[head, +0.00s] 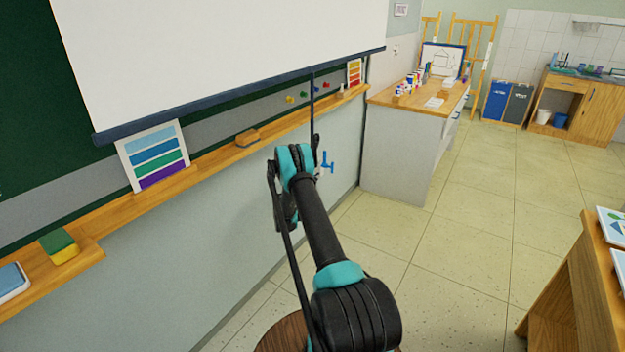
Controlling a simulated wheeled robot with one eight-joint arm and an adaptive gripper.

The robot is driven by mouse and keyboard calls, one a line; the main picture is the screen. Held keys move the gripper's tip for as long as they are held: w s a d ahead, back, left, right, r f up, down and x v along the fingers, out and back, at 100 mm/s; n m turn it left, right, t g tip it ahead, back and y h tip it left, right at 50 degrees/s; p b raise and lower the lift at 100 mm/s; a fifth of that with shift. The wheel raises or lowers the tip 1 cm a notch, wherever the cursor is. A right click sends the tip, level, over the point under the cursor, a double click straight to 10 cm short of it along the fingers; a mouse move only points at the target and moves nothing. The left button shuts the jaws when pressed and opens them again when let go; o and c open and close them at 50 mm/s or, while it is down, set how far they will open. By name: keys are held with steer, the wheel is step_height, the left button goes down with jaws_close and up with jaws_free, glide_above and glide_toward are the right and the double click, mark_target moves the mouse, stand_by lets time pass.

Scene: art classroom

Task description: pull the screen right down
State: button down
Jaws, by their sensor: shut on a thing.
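The white screen (220,50) hangs partly unrolled in front of the green board in the head view. Its dark blue bottom bar (240,92) runs from lower left to upper right, above the wooden ledge. A thin dark pull cord (312,95) hangs from the bar. My gripper (316,150) is at the cord's lower end, below the bar, and is shut on the cord. My own arm hides part of the grip, so the fingertips show only in part.
A blue hook-like fitting (326,161) is beside my gripper, near the wall. The ledge (200,171) holds an eraser (247,138), a sponge (59,246) and a colour chart (155,155).

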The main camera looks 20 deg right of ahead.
steer(key=c, duration=1.7)
jaws_free()
steer(key=shift+s+d+f, duration=0.1)
steer(key=shift+d+f, duration=0.15)
steer(key=shift+o, duration=0.8)
steer(key=shift+a+r, duration=0.1)
steer(key=v, duration=1.2)
steer(key=shift+r, duration=0.1)
